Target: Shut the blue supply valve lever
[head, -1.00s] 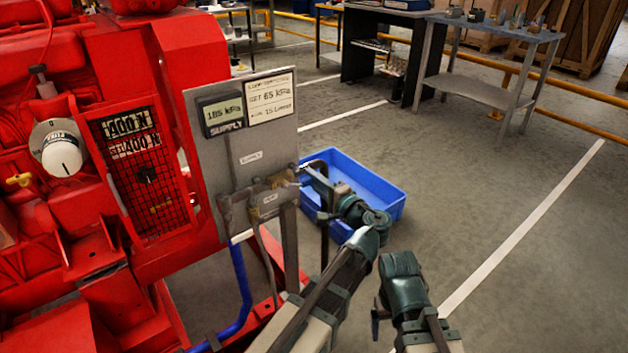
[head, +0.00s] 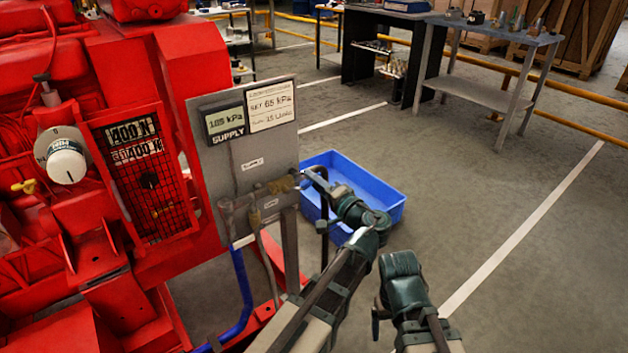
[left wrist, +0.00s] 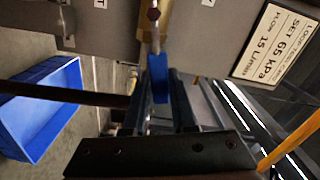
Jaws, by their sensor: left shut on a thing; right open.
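The blue supply valve lever (left wrist: 158,78) shows in the left wrist view, between the two fingers of my left gripper (left wrist: 163,105). In the head view my left gripper (head: 308,180) reaches the right edge of the grey panel (head: 230,168), beside the brass valve fitting (head: 280,186). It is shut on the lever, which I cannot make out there. My right arm shows at the lower right of the head view, but its gripper does not show.
The red pumpset (head: 75,230) fills the left. The panel carries a SUPPLY display (head: 225,122) and a white set-point card (head: 271,106). A blue crate (head: 385,214) stands on the floor behind my left gripper. Open floor lies right, with a workbench (head: 485,28) behind.

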